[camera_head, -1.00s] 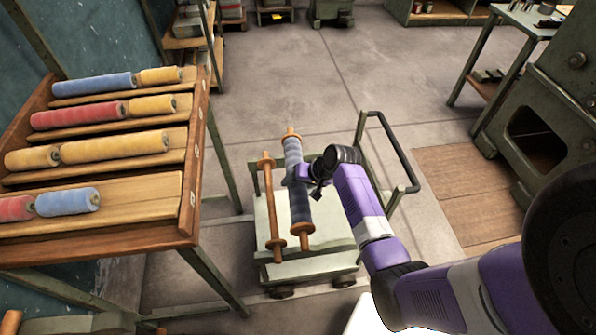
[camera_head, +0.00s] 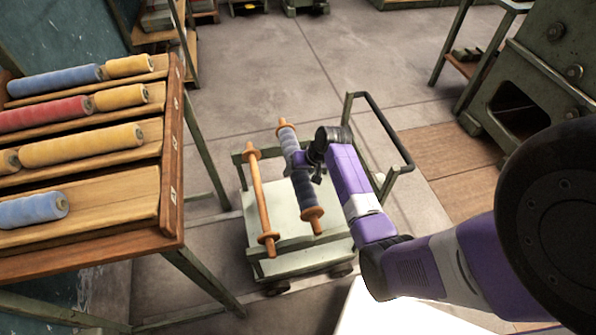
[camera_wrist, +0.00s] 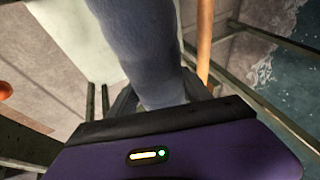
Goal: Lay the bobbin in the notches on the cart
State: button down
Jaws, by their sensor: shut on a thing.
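The bobbin (camera_head: 306,191) is a long spool of dark blue yarn with orange wooden ends. My gripper (camera_head: 300,160) is shut around its middle and holds it slightly tilted over the cart. In the wrist view, the blue yarn (camera_wrist: 145,50) runs up from between my fingers (camera_wrist: 150,103). The cart (camera_head: 285,232) has a pale top, raised green end rails and a dark push handle. The bobbin's near end shows over the cart's right part. I cannot make out the notches or whether the bobbin touches the rails.
A bare orange rod (camera_head: 260,200) lies across the cart's rails, left of the bobbin. A wooden rack (camera_head: 120,215) with several coloured spools stands at the left. A green machine (camera_head: 530,85) stands at the right. The floor (camera_head: 290,60) behind the cart is clear.

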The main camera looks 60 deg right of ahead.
jog(key=shift+f+b, duration=2.55)
jog(key=shift+f, duration=0.2)
jog(key=shift+r+p, duration=0.2)
jog(key=shift+p, duration=0.25)
jog(key=shift+f+b, duration=1)
jog(key=shift+f, duration=1)
jog(key=c, duration=0.6)
grip_release()
jog(key=shift+o, duration=1.1)
jog(key=shift+s+a, duration=0.1)
jog(key=shift+p+v, duration=0.95)
jog(key=shift+v, duration=2.9)
